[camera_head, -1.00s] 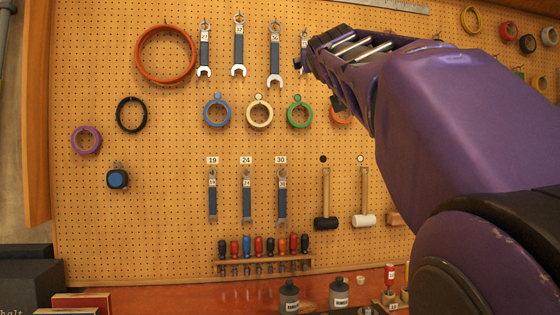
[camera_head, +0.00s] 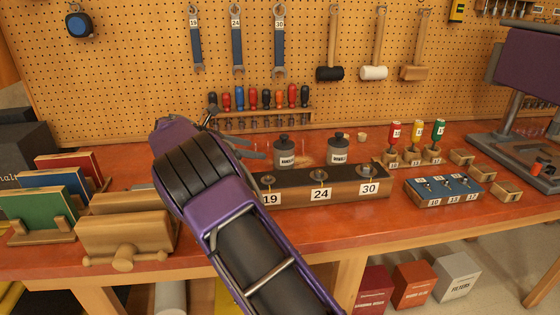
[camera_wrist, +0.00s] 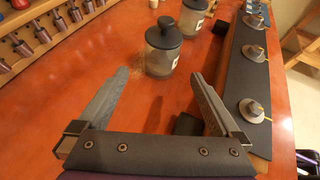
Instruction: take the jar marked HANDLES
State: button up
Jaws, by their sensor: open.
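Two dark grey lidded jars stand upright on the red bench. The left jar (camera_head: 284,151) and the right jar (camera_head: 338,150) both carry small white labels, too small to read surely, so I cannot tell which says HANDLES. In the head view my gripper is left of the jars, partly hidden by my arm.
A long block (camera_head: 330,190) marked 19, 24 and 30 runs in front of the jars. A screwdriver rack (camera_head: 265,118) is behind, on the pegboard. Bare bench lies before the nearer jar.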

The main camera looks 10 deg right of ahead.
aim_at(274, 153)
jog(key=b+x, duration=0.1)
jog(key=x, duration=0.9)
jog(key=shift+w+d, duration=0.1)
jog(key=shift+d, duration=0.1)
jog(key=shift+b+x, duration=0.65)
jog(key=shift+x, duration=2)
grip_shut()
jog(key=shift+r, duration=0.15)
